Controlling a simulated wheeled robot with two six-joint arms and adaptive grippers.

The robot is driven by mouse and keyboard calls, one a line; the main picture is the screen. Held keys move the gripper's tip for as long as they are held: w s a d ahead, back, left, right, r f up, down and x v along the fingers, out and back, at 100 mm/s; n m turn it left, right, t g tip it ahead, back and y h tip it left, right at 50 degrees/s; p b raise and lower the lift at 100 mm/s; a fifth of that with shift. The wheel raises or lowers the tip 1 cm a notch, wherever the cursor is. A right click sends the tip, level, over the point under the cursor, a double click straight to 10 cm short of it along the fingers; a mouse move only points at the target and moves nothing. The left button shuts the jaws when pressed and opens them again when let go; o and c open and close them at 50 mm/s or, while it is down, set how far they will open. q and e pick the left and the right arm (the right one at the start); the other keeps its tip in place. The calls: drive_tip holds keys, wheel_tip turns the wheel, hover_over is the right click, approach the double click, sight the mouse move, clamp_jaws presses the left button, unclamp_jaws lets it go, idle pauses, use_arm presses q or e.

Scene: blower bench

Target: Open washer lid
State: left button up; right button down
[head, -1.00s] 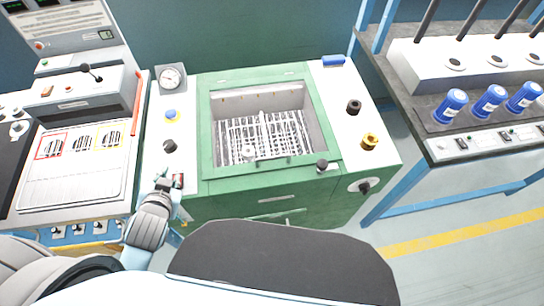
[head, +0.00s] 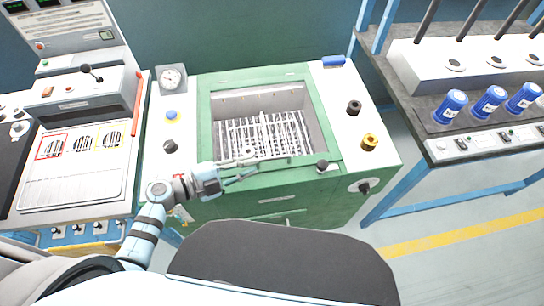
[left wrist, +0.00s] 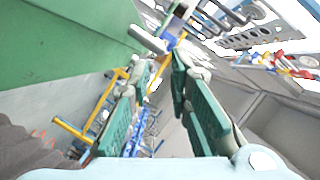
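The green washer (head: 235,207) stands in the middle of the head view. Its green-framed lid (head: 204,125) appears to lie flat on top, with a wire rack (head: 265,135) visible through its window. A thin bar runs along the lid's front edge, partly behind my gripper. My left gripper (head: 243,174) is open and empty, at the lid's front left corner, with its fingers pointing right along the front edge. I cannot tell whether it touches the lid. In the left wrist view its green-padded fingers (left wrist: 165,95) stand apart. My right gripper is out of view.
White side panels carry a gauge (head: 171,77), a blue button (head: 171,114), black knobs (head: 353,107) and a brass fitting (head: 370,141). A control console (head: 75,185) stands left. A bench with blue bottles (head: 450,106) stands right, across a floor gap.

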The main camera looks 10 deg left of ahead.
sight(267, 160)
use_arm(q)
drive_tip(key=x, duration=0.8)
drive_tip(key=shift+b, duration=0.3)
drive_tip(key=shift+c, duration=0.4)
clamp_jaws()
